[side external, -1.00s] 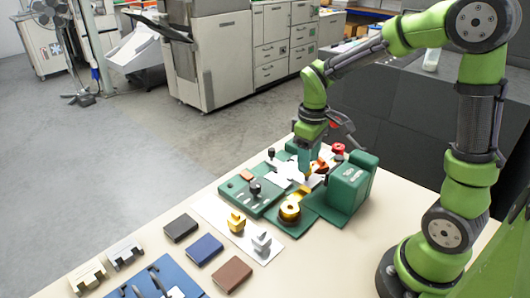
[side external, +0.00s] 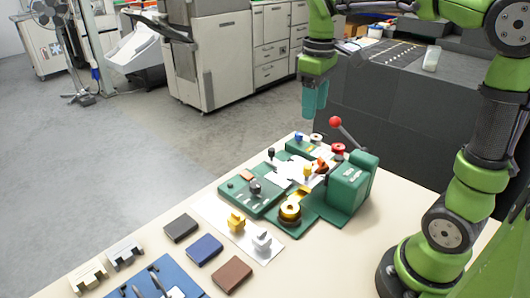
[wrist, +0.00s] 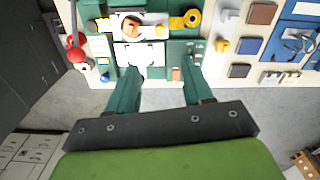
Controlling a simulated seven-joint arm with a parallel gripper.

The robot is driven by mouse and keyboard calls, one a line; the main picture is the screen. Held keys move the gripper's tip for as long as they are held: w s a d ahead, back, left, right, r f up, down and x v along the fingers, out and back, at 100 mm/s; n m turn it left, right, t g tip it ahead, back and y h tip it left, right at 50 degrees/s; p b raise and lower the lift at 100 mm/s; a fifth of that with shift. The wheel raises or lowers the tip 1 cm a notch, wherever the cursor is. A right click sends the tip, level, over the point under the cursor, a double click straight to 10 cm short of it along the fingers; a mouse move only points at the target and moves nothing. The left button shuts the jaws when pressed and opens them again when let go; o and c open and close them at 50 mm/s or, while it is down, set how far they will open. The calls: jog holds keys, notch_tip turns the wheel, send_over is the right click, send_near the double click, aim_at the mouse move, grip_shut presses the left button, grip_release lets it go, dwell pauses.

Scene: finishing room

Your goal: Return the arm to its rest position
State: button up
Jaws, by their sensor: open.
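My gripper (side external: 315,98) hangs in the air above the far edge of the table, pointing down, with its teal fingers apart and nothing between them. In the wrist view the two fingers (wrist: 165,85) are spread, with the table below. My green arm is raised clear of everything on the table. Below and nearer the camera stands a green machine (side external: 348,185) with a red-knobbed lever (side external: 336,122) tilted up to the left. A white sheet-like piece (side external: 290,170) lies on its green base.
On the cream table (side external: 150,235) lie black (side external: 181,227), blue (side external: 206,249) and brown (side external: 232,274) blocks, and a white strip with yellow and grey pieces. A dark grey bench (side external: 390,110) stands behind. The air around my gripper is free.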

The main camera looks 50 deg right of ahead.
jog(key=s+a+f+m+t+y, duration=0.2)
jog(key=s+a+m+t, duration=0.4)
jog(key=s, duration=0.4)
jog(key=a+f+t, duration=0.1)
jog(key=a, duration=0.1)
jog(key=shift+a, duration=0.3)
